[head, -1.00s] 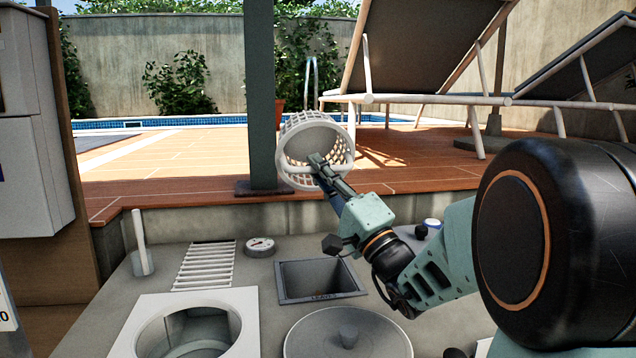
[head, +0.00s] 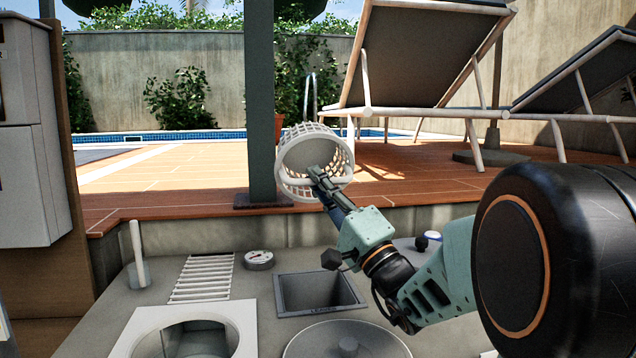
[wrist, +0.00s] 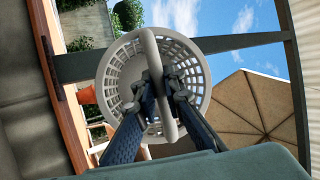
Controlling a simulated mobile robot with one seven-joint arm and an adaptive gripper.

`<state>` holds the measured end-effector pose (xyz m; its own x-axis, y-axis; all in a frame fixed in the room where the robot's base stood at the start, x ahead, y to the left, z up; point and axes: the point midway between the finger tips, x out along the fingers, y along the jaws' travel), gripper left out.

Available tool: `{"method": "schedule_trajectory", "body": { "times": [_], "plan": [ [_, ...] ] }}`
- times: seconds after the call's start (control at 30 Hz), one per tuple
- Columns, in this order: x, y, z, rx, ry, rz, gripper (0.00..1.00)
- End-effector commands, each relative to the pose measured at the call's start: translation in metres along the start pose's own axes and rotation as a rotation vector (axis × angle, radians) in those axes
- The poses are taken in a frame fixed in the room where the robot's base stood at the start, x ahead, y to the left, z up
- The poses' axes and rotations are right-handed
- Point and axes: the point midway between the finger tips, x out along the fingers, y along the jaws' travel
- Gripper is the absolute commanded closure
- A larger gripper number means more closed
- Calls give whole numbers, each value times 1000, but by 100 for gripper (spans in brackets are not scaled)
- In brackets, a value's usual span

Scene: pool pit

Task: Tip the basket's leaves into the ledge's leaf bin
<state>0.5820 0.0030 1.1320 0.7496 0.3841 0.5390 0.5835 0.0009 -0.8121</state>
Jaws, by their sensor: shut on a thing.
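The white lattice basket (head: 314,165) is held up in the air above the back of the ledge, tilted with its open mouth toward me. My gripper (head: 318,176) is shut on the basket's handle, which crosses the mouth as a white bar in the wrist view (wrist: 160,75). The wrist view shows the basket's (wrist: 110,80) lattice walls and a grey inside; I cannot make out leaves. The leaf bin (head: 320,309) is a dark grey square opening in the ledge with a label on its front rim. It lies below and nearer than the basket, and looks empty.
On the ledge, a white square frame with a round opening (head: 140,335) and a grey round lid (head: 347,345) lie in front. A slatted grille (head: 203,278), a gauge (head: 259,260) and an upright white rod (head: 137,240) are left. A post (head: 260,100) stands behind the basket.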

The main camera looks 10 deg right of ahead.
Motion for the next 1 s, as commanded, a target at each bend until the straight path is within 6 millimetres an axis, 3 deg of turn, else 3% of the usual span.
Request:
{"method": "schedule_trajectory", "body": {
  "times": [1.0],
  "plan": [
    [23, -34, -9, 114, -2, 275, 100]
  ]
}}
